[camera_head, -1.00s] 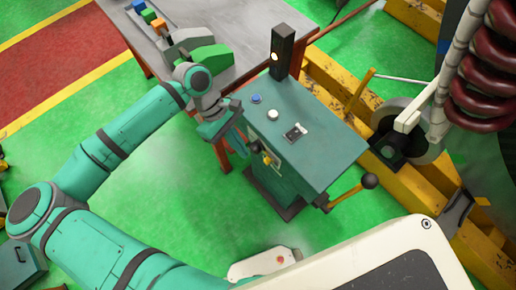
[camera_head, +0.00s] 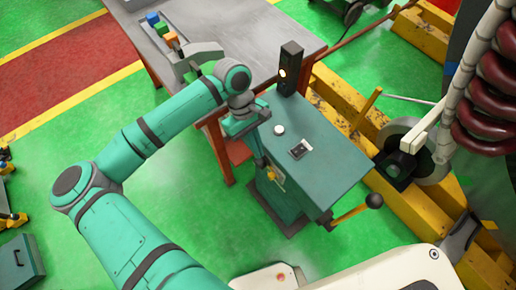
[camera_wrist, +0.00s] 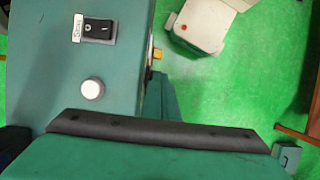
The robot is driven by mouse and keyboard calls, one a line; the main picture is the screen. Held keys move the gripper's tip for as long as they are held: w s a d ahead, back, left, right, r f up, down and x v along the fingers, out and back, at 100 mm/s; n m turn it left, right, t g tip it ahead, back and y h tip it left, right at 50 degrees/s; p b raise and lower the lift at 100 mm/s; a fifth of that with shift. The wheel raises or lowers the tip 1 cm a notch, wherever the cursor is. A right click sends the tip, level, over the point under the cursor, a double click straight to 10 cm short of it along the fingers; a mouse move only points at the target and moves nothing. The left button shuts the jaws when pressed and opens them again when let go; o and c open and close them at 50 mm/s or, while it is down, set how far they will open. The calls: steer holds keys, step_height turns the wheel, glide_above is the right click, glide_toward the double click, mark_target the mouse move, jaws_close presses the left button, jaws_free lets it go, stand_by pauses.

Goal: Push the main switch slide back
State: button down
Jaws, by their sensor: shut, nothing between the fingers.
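A teal control cabinet (camera_head: 325,165) stands in the middle of the head view. A small yellow part (camera_head: 276,181), which looks like the main switch slide, is on its front side face. Its edge shows in the wrist view (camera_wrist: 156,54) beside the cabinet top. My gripper (camera_head: 261,161) is shut and empty, pointing down beside that face, just left of and above the yellow part. Its teal fingers also show in the wrist view (camera_wrist: 160,97). I cannot tell whether they touch the cabinet. The slide's exact position is too small to tell.
A lever with a black knob (camera_head: 374,201) sticks out at the right. A grey table (camera_head: 250,30) is behind. Green floor lies in front.

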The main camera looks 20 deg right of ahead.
mark_target(263, 165)
steer(key=x, duration=0.7)
steer(key=shift+s+f, duration=0.15)
steer(key=shift+f, duration=0.2)
